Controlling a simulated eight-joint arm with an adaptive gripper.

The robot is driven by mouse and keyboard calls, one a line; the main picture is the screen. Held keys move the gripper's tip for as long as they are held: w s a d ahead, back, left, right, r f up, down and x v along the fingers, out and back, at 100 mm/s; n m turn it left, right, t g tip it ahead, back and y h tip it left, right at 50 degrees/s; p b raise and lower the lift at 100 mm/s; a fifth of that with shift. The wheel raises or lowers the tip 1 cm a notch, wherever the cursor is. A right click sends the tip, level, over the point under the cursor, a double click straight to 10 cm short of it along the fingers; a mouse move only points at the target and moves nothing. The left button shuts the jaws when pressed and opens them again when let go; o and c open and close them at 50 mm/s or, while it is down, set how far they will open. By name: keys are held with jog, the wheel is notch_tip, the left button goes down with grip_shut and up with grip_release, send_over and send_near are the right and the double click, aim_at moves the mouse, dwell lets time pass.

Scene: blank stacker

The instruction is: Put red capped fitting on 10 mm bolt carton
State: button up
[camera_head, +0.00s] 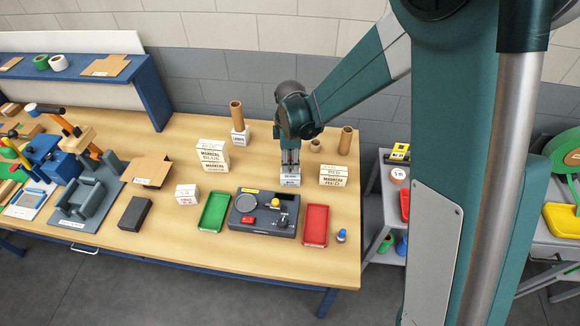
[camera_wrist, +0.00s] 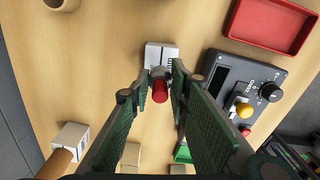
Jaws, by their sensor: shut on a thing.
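My gripper (camera_wrist: 162,88) is shut on the red capped fitting (camera_wrist: 160,92), which shows as a red cap with a grey part between the fingertips in the wrist view. A small white carton with dark print (camera_wrist: 158,52) lies just beyond it there; the fitting's grey end overlaps the carton's near edge. In the head view my gripper (camera_head: 290,166) points straight down over this white carton (camera_head: 289,181). The fingers hide the fitting there. I cannot tell whether the fitting touches the carton, and its print is too small to read fully.
A dark device (camera_head: 265,213) stands in front, between a green tray (camera_head: 214,212) and a red tray (camera_head: 316,226). A labelled carton (camera_head: 333,175) stands right of my gripper, with a brown tube (camera_head: 345,140) behind. A blue-capped fitting (camera_head: 341,235) stands near the right edge.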

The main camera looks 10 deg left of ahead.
jog(key=shift+f, duration=1)
jog(key=shift+f, duration=0.15)
jog(key=o, duration=0.9)
jog(key=shift+r, duration=0.25)
jog(key=shift+r, duration=5.9)
